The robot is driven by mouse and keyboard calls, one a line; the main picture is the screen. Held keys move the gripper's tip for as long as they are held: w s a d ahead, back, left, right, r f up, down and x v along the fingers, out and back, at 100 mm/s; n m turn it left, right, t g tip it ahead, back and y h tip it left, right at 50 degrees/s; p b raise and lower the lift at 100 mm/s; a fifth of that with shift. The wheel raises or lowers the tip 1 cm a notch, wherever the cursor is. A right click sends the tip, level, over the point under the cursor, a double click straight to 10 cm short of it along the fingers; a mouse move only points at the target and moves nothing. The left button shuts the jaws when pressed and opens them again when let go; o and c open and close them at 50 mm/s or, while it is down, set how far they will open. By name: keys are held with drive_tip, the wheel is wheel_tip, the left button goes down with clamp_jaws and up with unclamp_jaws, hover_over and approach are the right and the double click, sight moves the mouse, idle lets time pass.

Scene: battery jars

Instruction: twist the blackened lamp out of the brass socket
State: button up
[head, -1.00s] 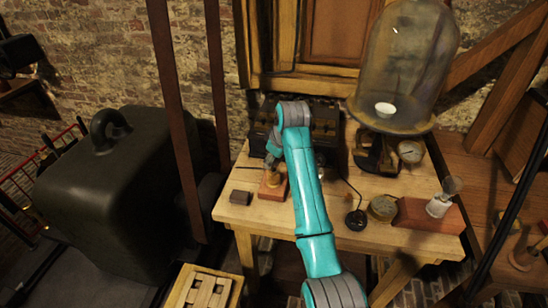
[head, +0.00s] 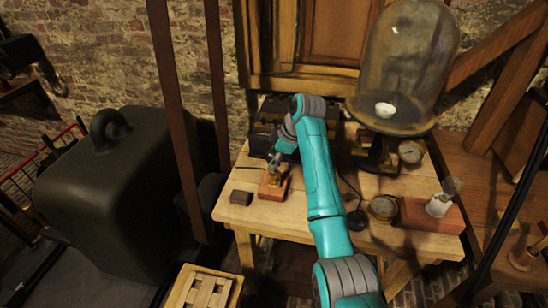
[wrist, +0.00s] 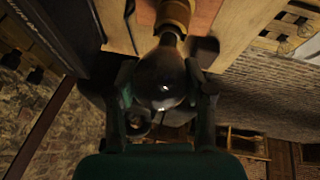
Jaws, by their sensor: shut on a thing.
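The blackened lamp (wrist: 160,72) is a dark, glossy bulb in the middle of the wrist view. Its narrow neck meets the brass socket (wrist: 174,14) at the top of that view, and I see no gap between them. In the head view, the socket's reddish wooden base (head: 273,188) sits at the table's left side. My gripper (head: 274,166) is just above that base. In the wrist view, my gripper (wrist: 163,92) has a finger on each side of the bulb and is shut on it. In the head view the lamp is mostly hidden by my gripper.
A small dark block (head: 241,198) lies left of the base on the wooden table (head: 322,228). A glass bell jar (head: 405,65) stands at the back right. Dark cases stand behind.

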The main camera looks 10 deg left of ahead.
drive_tip(key=n+g, duration=0.1)
drive_tip(key=n, duration=0.2)
drive_tip(key=n+g, duration=0.1)
drive_tip(key=n, duration=0.1)
drive_tip(key=shift+n+g, duration=0.3)
drive_tip(key=shift+n, duration=0.1)
drive_tip(key=shift+f+n, duration=0.1)
drive_tip(key=shift+n, duration=0.2)
drive_tip(key=shift+w+n+g, duration=0.1)
drive_tip(key=shift+n+g, duration=0.9)
drive_tip(key=shift+n, duration=1.3)
drive_tip(key=shift+d+n+h, duration=0.1)
drive_tip(key=shift+n+h, duration=0.2)
drive_tip(key=shift+r, duration=0.75)
drive_tip(key=shift+r, duration=0.7)
